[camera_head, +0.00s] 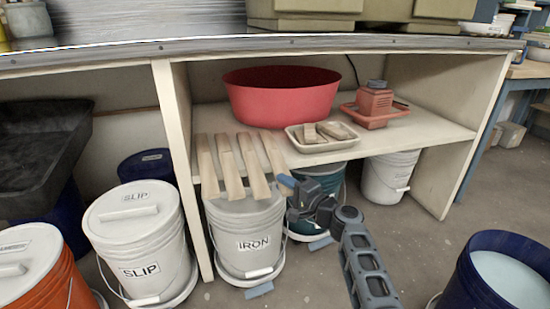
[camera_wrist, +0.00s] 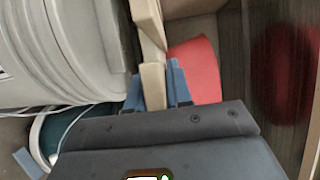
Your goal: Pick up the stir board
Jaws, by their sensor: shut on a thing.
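Several long pale wooden stir boards (camera_head: 229,168) lie side by side on the shelf, their near ends jutting out past its front edge above the IRON bucket. My gripper (camera_head: 285,182) is at the near end of the rightmost stir board (camera_head: 272,150). In the wrist view my gripper (camera_wrist: 155,92) has its two blue fingers on either side of the board's end (camera_wrist: 153,84), shut on it. A neighbouring board (camera_wrist: 147,20) shows just beyond it. The fingers hide part of the held end.
A red basin (camera_head: 282,98), a tray of wooden blocks (camera_head: 321,135) and a red device (camera_head: 374,105) stand on the shelf (camera_head: 436,129). The white IRON bucket (camera_head: 245,230) and a dark green bucket (camera_head: 325,178) stand below, close to my gripper.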

